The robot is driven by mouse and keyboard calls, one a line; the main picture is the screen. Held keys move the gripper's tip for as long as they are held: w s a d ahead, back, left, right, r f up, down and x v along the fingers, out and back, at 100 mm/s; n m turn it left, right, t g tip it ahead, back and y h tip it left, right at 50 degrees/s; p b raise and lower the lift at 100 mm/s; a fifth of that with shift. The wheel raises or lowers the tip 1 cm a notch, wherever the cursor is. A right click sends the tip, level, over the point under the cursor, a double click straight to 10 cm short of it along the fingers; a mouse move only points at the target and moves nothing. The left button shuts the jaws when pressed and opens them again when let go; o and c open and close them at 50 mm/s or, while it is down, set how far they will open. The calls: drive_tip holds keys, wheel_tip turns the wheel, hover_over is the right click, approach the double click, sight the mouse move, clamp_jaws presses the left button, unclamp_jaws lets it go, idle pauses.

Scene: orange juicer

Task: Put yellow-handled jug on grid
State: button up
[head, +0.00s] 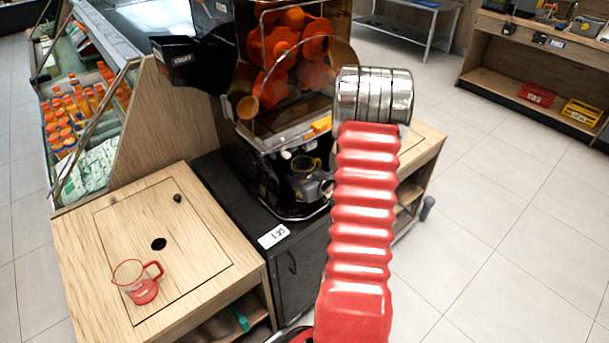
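The grid is not clearly visible; the floor of the bay is dark and partly covered. My red ribbed arm rises in front of the juicer's right side and ends in view at a metal joint. A greyish shape touches or overlaps the jug's right side and may be part of my gripper. I cannot tell whether it is open or shut, or whether the jug is held.
A red-handled jug (143,287) stands on the wooden counter (85,240) at left, near a dark hole. A black cabinet (300,265) is under the juicer. Bottles (70,115) fill the cooler at upper left. The tiled floor (500,220) at right is clear.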

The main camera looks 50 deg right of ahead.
drive_tip(key=shift+f, duration=0.1)
drive_tip(key=o, duration=1.2)
drive_tip(key=shift+s+a+r, duration=0.1)
drive_tip(key=shift+s+r, duration=0.25)
drive_tip(key=shift+s, duration=0.2)
drive_tip(key=v, duration=1.1)
drive_tip(key=shift+a, duration=0.1)
drive_tip(key=shift+w+f, duration=0.1)
